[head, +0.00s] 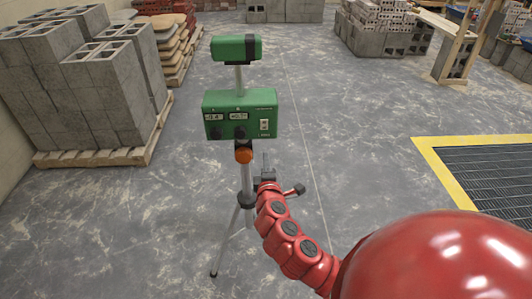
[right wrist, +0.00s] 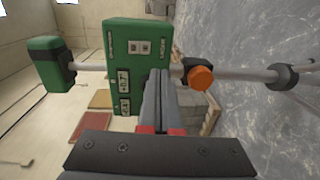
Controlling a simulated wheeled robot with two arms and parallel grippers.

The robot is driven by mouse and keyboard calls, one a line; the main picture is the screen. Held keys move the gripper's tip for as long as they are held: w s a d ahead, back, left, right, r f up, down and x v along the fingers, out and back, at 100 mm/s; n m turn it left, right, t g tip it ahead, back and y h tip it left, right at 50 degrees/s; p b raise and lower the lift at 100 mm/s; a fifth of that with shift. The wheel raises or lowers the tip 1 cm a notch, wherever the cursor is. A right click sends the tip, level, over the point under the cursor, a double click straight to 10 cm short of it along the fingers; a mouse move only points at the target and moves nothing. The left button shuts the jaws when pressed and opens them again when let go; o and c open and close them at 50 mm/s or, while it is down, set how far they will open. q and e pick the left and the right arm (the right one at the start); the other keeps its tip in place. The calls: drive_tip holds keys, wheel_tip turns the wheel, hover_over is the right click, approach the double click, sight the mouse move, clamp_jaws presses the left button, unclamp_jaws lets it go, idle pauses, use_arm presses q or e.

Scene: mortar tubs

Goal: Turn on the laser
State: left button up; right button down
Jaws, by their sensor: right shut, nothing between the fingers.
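The laser is a green unit on a tripod. In the head view its control box (head: 239,103) carries two small displays, two dark knobs and a pale switch plate (head: 264,125) at the right. A smaller green head (head: 236,47) stands above it on a pole. In the right wrist view the box (right wrist: 138,25) appears turned sideways, with the switch plate (right wrist: 140,47) visible. My right gripper (head: 265,160) is shut and empty, just below the box's right part. Its fingers (right wrist: 159,75) overlap the box edge in the wrist view; contact is unclear. My left gripper is out of view.
An orange knob (head: 243,156) sits on the tripod (head: 247,185) under the box, close left of my gripper. Grey blocks (head: 110,80) stand on a pallet at left. A yellow-edged floor grate (head: 490,175) lies at right. The floor between is open.

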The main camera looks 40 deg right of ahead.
drive_tip(key=v, duration=0.2)
drive_tip(key=shift+s+a+f, duration=0.15)
drive_tip(key=shift+s+f, duration=0.05)
drive_tip(key=shift+s, duration=0.1)
idle(0.3)
